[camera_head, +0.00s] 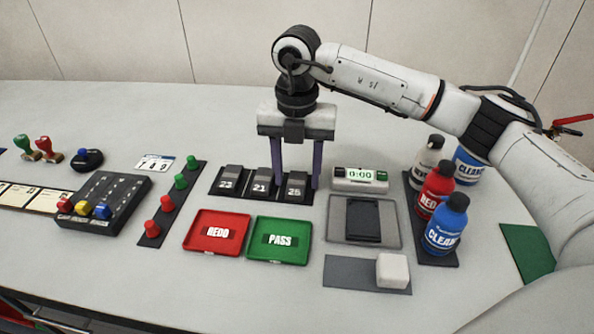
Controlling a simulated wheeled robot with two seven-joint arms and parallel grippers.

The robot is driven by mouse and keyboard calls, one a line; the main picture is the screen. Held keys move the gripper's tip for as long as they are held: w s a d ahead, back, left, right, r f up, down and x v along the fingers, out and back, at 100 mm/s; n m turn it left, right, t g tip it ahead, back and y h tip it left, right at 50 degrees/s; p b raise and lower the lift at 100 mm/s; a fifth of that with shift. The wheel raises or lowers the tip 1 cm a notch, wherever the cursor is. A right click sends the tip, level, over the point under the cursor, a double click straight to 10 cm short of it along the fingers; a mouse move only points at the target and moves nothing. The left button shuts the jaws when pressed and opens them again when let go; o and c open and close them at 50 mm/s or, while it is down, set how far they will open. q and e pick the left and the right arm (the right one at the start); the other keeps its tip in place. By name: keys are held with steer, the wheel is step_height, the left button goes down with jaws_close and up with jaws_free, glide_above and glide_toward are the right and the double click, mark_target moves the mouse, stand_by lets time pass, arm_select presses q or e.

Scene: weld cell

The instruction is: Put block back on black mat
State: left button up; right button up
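Three dark blocks with white numbers stand in a row on the black mat (216,186): block 23 (231,180), block 21 (262,182) and block 25 (297,187). My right gripper (297,183) points straight down at the right end of the mat. Its two purple fingers stand on either side of block 25, with a gap seeming to show on each side, so it looks open. Whether a fingertip touches the block or mat is hard to tell. My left gripper is not in view.
A timer (360,178), a grey tray with a dark plate (363,221), and a white cube (392,270) on a grey strip lie to the right. Bottles (445,228) stand beyond them. Red (216,245) and green (279,254) trays lie in front of the mat.

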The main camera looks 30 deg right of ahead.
mark_target(297, 180)
step_height(297, 180, up, 12)
steer(key=shift+r+p, duration=0.2)
steer(key=shift+p, duration=0.1)
stand_by(0.3)
